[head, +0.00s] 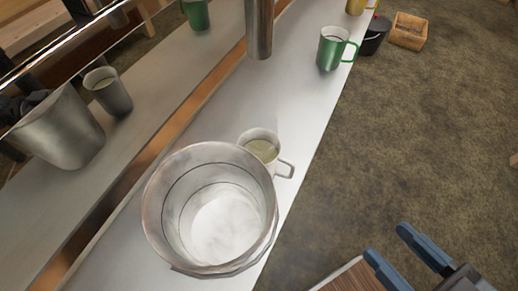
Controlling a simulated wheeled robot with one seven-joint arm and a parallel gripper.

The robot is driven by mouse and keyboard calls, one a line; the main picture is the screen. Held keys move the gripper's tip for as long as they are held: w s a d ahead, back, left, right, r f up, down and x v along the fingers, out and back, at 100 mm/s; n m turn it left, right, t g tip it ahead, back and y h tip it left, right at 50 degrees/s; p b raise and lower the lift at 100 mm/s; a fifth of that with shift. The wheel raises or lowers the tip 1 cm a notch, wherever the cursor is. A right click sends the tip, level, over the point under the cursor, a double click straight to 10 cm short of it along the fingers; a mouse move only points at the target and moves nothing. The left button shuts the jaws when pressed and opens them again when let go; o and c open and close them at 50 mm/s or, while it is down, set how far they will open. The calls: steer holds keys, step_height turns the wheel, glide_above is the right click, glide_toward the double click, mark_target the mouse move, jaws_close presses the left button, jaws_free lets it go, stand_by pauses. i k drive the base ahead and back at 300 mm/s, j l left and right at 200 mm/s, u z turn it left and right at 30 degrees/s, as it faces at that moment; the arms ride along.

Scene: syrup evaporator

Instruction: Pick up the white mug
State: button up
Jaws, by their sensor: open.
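The white mug (285,166) stands upright on a long pale counter (215,105), just behind and to the right of a large metal pot. It looks off-white, holds a pale yellowish liquid, and its handle points right toward the counter's edge. The pot hides part of its lower left side. My gripper (388,250) is at the lower right, with two blue fingers spread apart and nothing between them. It is off the counter's right side, well apart from the mug.
The metal pot (154,215) stands close to the mug. A green mug (328,54) stands farther back near the edge. A metal cylinder (259,28) is at the top. The floor at right is mostly clear.

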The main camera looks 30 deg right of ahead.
mark_target(259, 132)
steer(key=k+j+z, duration=0.15)
steer(key=z, duration=0.2)
steer(key=k+z, duration=0.4)
steer(key=k+j+z, duration=0.1)
steer(key=z, duration=0.25)
